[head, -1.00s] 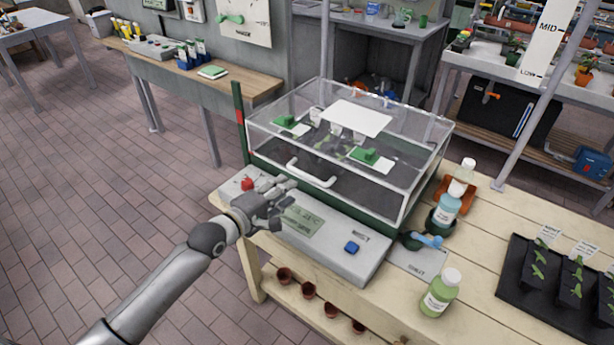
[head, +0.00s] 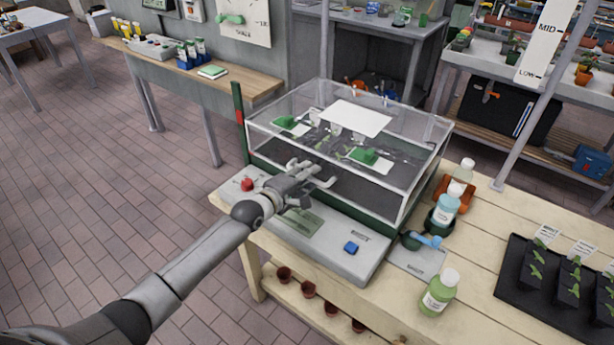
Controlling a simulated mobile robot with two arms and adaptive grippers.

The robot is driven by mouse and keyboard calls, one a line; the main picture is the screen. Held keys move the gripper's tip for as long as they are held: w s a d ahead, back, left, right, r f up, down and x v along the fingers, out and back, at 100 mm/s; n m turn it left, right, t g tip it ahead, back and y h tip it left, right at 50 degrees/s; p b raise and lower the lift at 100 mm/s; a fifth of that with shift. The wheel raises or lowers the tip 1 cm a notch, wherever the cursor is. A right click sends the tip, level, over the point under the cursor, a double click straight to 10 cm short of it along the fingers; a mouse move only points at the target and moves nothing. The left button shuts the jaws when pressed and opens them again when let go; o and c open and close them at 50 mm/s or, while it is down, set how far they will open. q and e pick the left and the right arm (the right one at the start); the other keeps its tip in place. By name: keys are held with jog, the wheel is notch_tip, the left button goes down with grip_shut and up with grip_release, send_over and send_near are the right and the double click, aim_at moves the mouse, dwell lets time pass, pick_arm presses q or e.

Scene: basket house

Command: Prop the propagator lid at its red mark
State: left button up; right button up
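The propagator's clear lid (head: 410,153) sits down on its dark green base (head: 368,214) on the wooden bench. A white label and green vents are on its top. My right gripper is not in view.
A grey control panel (head: 340,242) with a red knob (head: 247,184) and a blue button lies in front of the propagator. Bottles (head: 438,293) and a black seedling tray (head: 545,285) stand to the right.

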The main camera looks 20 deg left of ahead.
aim_at(318, 151)
pick_arm(q)
grip_shut()
dwell(0.3)
jog(key=w+r+p, duration=0.1)
jog(key=r+p, duration=0.1)
jog(key=r, duration=0.2)
jog(key=w+d+r+p, duration=0.1)
jog(key=r+p, duration=0.2)
jog(key=r, duration=0.2)
jog(key=w+r+p, duration=0.2)
jog(key=r+p, duration=0.1)
jog(key=r, duration=0.1)
jog(key=shift+w+d+r, duration=0.1)
jog(key=shift+d+r, duration=0.1)
jog(key=shift+d, duration=0.1)
jog(key=shift+w+r, duration=0.25)
